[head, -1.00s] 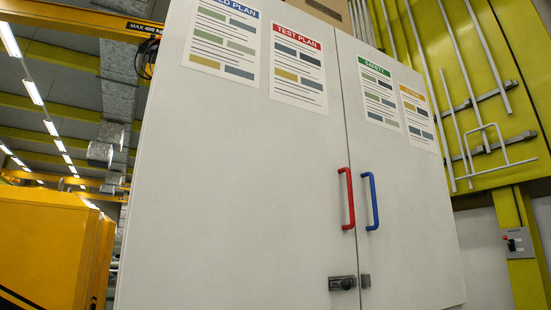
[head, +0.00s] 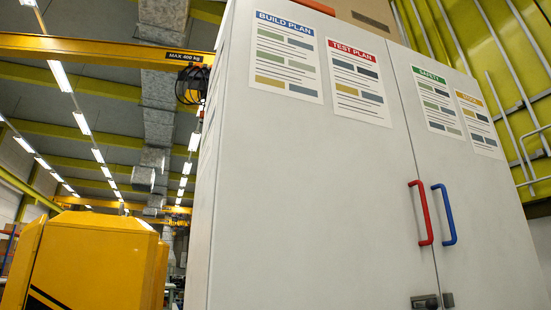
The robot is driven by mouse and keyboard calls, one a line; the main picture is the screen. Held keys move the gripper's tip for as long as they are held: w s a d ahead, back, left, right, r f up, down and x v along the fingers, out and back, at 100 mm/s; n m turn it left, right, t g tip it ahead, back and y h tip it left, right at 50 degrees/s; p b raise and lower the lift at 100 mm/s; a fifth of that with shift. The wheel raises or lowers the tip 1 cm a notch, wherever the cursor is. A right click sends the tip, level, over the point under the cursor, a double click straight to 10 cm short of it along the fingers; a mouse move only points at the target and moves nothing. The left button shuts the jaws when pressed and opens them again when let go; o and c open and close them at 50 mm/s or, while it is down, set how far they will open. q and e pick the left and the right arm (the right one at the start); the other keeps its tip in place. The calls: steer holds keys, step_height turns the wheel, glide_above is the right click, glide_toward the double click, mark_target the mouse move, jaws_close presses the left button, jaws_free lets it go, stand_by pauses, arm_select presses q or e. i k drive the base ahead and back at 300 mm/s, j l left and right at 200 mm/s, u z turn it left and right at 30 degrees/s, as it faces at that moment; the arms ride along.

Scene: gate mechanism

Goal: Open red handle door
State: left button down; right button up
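A tall white two-door cabinet fills the middle and right of the head view. Its left door (head: 310,190) carries a red vertical handle (head: 421,213) near the seam. The right door (head: 480,220) carries a blue handle (head: 445,214) just across the seam. Both doors look shut. A dark latch with a knob (head: 425,302) sits below the red handle at the bottom edge of the picture, with a small catch (head: 448,299) on the right door. Neither of my grippers is in view, and nothing touches the handles.
A yellow machine (head: 85,260) stands left of the cabinet, with a gap between them. A yellow crane beam (head: 100,47) with a hanging black cable bundle (head: 191,85) is overhead. A green-yellow wall with pipes (head: 500,60) is behind at right. The floor is not visible.

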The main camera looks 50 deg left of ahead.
mark_target(320, 203)
steer(key=k+j+u, duration=0.1)
steer(key=u, duration=0.3)
steer(key=j+u, duration=0.35)
steer(key=z, duration=0.3)
steer(key=k+l, duration=0.05)
